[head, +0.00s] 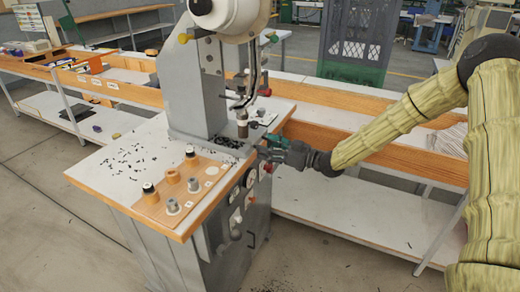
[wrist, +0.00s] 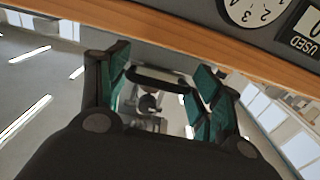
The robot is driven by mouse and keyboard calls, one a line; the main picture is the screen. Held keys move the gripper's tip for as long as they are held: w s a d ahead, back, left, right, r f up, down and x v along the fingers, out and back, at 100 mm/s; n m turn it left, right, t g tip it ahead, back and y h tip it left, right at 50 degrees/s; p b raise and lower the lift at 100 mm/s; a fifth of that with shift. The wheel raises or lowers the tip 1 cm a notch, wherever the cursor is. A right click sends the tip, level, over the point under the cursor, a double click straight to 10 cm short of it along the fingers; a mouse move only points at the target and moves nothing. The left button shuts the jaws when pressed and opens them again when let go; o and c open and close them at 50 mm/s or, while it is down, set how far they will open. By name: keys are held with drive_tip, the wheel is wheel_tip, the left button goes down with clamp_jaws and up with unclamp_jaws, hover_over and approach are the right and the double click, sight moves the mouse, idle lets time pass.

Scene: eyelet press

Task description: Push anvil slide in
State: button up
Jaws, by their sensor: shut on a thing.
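My gripper (head: 272,150) reaches in from the right to the right side of the grey press (head: 200,90), just right of the ram (head: 242,128). In the wrist view its teal-padded fingers (wrist: 160,84) stand on either side of a dark rounded bar (wrist: 158,79), which looks like a handle. My gripper is shut on it. The slide's body under the ram is mostly hidden by the gripper and the dark clutter there, so I cannot tell how far in it sits.
The press table (head: 110,165) has a wooden edge and scattered small dark bits. A wooden block (head: 180,200) with knobs and dies is at its front. Dials (head: 250,178) line the side panel.

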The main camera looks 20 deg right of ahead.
drive_tip(key=shift+w+r, duration=0.25)
drive_tip(key=shift+r, duration=0.05)
drive_tip(key=o, duration=1.1)
drive_tip(key=shift+w, duration=0.1)
drive_tip(key=shift+o, duration=0.2)
drive_tip(key=shift+a+f, duration=0.1)
drive_tip(key=shift+f, duration=0.15)
drive_tip(key=v, duration=1.2)
